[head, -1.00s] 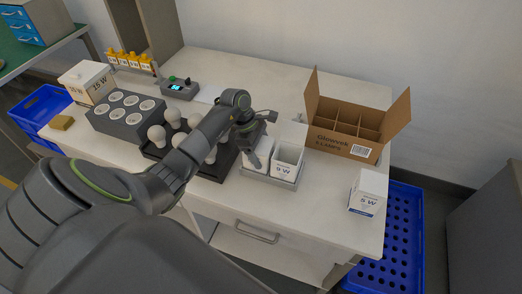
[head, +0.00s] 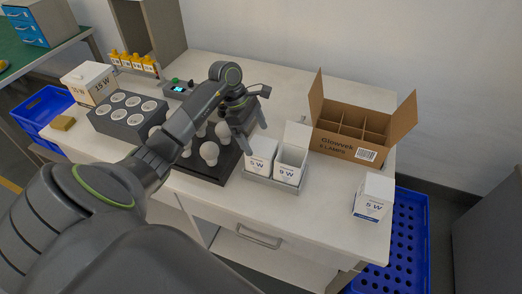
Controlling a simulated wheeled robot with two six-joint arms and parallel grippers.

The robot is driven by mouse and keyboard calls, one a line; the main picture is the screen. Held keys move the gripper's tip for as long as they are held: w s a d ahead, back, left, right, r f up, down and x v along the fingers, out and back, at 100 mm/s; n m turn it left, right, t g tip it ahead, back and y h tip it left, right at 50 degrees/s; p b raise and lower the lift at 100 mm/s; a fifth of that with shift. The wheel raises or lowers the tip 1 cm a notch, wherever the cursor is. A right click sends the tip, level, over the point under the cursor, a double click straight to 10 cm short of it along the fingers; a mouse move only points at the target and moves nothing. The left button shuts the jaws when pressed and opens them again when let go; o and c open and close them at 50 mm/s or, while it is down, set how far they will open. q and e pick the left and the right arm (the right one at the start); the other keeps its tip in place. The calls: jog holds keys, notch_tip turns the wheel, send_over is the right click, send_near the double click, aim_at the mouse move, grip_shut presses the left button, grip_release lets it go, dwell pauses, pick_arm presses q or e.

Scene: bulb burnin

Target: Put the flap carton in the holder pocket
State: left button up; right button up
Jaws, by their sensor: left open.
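A grey holder tray (head: 272,181) stands near the table's front edge. Its right pocket holds a white carton with a raised flap (head: 291,158), marked 9 W and open at the top. Its left pocket holds a shorter-looking white carton (head: 260,158) marked 5 W. Both look upright. My left gripper (head: 251,130) is open, its fingers pointing down just behind and left of the 5 W carton, with nothing seen between them. Whether a finger touches that carton I cannot tell. My right gripper is not in view.
A black tray of bulbs (head: 209,154) lies left of the holder. An open brown divided box (head: 345,147) stands behind right. Another white carton (head: 372,197) stands at the right edge. A grey socket block (head: 128,124) and white boxes are at left. The table between holder and right carton is clear.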

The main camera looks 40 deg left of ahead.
pick_arm(q)
jog(key=shift+b+v, duration=0.45)
jog(key=shift+v, duration=1.7)
jog(key=shift+f, duration=0.1)
